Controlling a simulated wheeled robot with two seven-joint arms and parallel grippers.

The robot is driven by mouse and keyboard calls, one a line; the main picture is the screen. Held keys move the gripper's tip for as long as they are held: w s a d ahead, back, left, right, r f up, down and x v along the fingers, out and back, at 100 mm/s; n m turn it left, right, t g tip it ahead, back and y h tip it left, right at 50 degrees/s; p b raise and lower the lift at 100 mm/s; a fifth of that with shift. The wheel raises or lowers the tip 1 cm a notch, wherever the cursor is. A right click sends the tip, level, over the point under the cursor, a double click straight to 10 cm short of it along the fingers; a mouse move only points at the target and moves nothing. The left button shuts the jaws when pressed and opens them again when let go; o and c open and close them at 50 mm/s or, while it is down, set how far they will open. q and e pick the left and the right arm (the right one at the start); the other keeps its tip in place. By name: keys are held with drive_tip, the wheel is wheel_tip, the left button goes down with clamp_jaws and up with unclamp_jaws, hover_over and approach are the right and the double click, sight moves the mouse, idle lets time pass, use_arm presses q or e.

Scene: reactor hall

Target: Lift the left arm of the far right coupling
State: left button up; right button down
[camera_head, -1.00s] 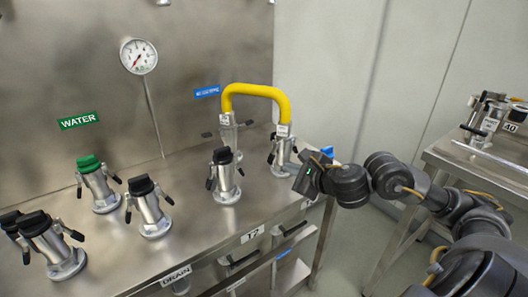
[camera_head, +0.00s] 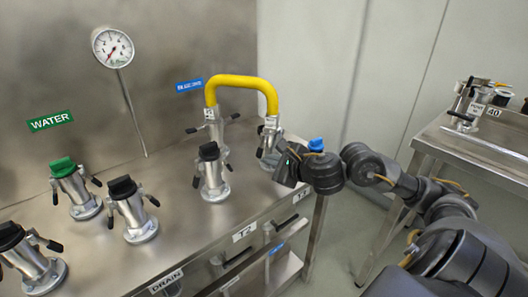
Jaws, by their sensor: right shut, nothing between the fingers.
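The far right coupling (camera_head: 270,144) is a silver fitting at the right end of the steel bench, joined to one end of a yellow hose (camera_head: 242,82). Its left arm, a small black lever (camera_head: 259,152), hangs at the coupling's left side, pointing down. My right gripper (camera_head: 285,166) is shut and empty, just right of the coupling's lower part, and hides part of its right side. I cannot tell whether it touches the coupling. My left gripper is not in view.
Another coupling (camera_head: 211,170) with a black cap stands to the left, in front of the hose's other end (camera_head: 214,125). Further left are a green-capped coupling (camera_head: 74,188) and black-capped ones (camera_head: 132,210). A second steel table (camera_head: 478,150) stands at the right.

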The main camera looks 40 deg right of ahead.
drive_tip(key=shift+w+a+f+b, duration=0.2)
drive_tip(key=shift+f+b, duration=0.2)
drive_tip(key=shift+f, duration=0.15)
drive_tip(key=shift+s+d, duration=0.15)
drive_tip(key=shift+s, duration=0.1)
drive_tip(key=s, duration=0.4)
drive_tip(key=shift+s, duration=0.1)
drive_tip(key=p+v, duration=0.2)
drive_tip(key=p, duration=0.1)
drive_tip(key=shift+f+p, duration=0.15)
drive_tip(key=shift+p, duration=0.2)
drive_tip(key=shift+s+f, duration=0.1)
drive_tip(key=shift+s, duration=0.25)
